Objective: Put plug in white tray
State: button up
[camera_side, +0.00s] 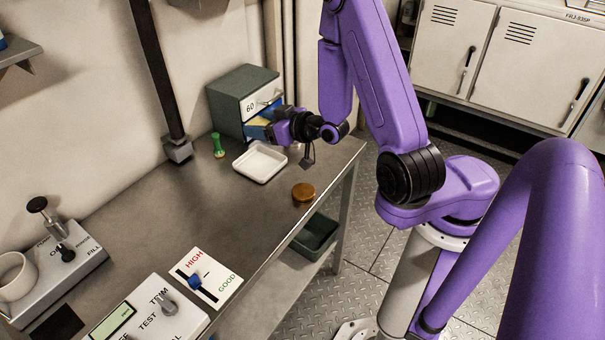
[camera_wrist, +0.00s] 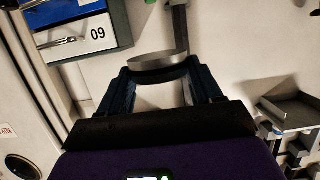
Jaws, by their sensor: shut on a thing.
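The white tray (camera_side: 260,178) lies empty on the grey bench, in front of the small drawer cabinet. My gripper (camera_side: 272,131) is above the bench, behind the tray in the side view, and points left. In the wrist view my gripper (camera_wrist: 158,72) is shut on a grey, round-edged piece (camera_wrist: 158,63), held between the fingertips. It may be the plug, but its full shape is hidden, and the side view does not show it clearly. A brown-gold round piece (camera_side: 303,192) lies on the bench right of the tray. A green upright piece (camera_side: 217,146) stands left of it.
The green drawer cabinet (camera_side: 228,102) has a blue lower drawer (camera_side: 256,131) pulled out, close to my gripper. A dark post (camera_side: 158,70) stands at the wall. Control panels (camera_side: 212,278) and a mug (camera_side: 14,276) occupy the near end. The bench middle is clear.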

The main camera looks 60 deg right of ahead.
jog(key=s+d+f, duration=0.4)
jog(key=d, duration=0.2)
send_over(325, 176)
jog(key=shift+w+a+f, duration=0.1)
jog(key=shift+f, duration=1.25)
jog(key=shift+f, duration=4.85)
jog(key=shift+f, duration=0.15)
jog(key=o, duration=1.5)
